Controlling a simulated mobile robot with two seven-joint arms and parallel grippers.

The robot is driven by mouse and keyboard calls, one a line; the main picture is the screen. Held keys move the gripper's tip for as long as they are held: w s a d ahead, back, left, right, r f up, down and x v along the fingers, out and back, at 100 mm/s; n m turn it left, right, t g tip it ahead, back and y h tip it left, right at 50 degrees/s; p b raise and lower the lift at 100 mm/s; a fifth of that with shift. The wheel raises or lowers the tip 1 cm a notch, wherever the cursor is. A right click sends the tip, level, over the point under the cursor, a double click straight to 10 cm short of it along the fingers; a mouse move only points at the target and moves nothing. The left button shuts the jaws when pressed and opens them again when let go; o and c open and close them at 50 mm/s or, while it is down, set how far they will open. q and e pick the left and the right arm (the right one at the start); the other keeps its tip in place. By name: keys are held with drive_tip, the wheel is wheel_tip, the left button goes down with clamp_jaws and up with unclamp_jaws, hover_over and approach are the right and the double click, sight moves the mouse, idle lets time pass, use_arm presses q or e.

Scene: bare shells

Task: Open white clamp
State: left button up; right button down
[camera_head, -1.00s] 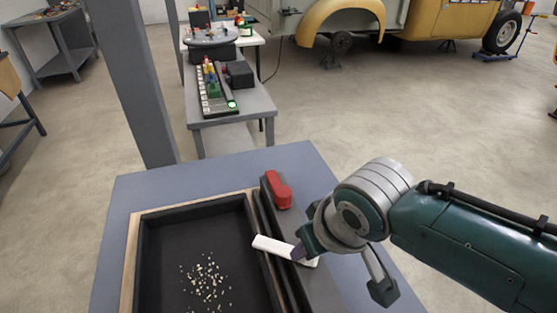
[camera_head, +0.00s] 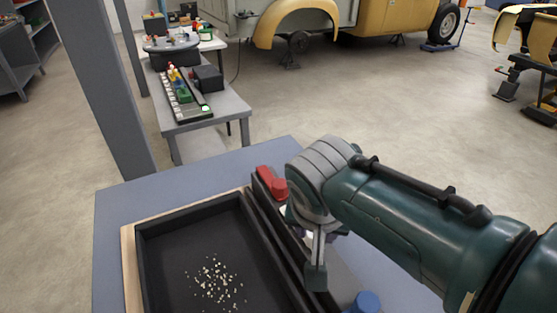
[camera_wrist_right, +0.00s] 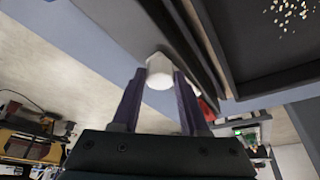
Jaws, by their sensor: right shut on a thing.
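The white clamp (camera_wrist_right: 159,72) shows in the right wrist view as a pale rounded end between the purple fingers of my right gripper (camera_wrist_right: 157,84), which is shut on it. Whether the clamp's jaws are open or shut cannot be told. My left gripper is not in view.
A black tray (camera_head: 160,237) with a wooden edge holds scattered pale bits (camera_head: 215,283). A red clamp-like piece (camera_head: 268,181) lies on the dark rail beside it. A blue cylinder (camera_head: 365,301) stands at the front right. The blue-grey table (camera_head: 170,195) is clear behind the tray.

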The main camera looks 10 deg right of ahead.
drive_tip(key=shift+m, duration=0.5)
drive_tip(key=shift+h, duration=0.3)
drive_tip(key=shift+c, duration=2.1)
unclamp_jaws()
drive_tip(key=p+v, duration=0.4)
drive_tip(key=v, duration=0.6)
drive_tip(key=shift+w+d, duration=0.1)
